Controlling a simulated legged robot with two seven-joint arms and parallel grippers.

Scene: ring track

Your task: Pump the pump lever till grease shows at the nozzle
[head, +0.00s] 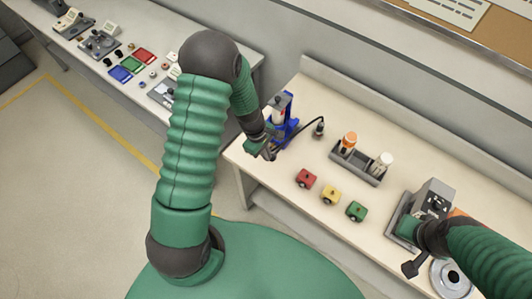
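The grease pump (291,128) is a blue stand with a pale and red cylinder, near the left end of the bench. A black hose arcs from it to a dark nozzle (319,128) standing on the bench to its right. My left gripper (266,152) is at the pump's near left side, close to or touching it. The pump lever cannot be made out; my gripper and forearm cover that side. Whether the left fingers are shut is too small to tell. No grease can be made out at the nozzle. My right gripper (409,228) is over the grey machine at the right, its fingers unclear.
Red (306,178), yellow (330,195) and green (356,211) small blocks sit in front of a grey rack (358,166) with an orange-topped and a white bottle. A grey machine (436,196) stands at the right. Another bench (205,28) with coloured trays is at left.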

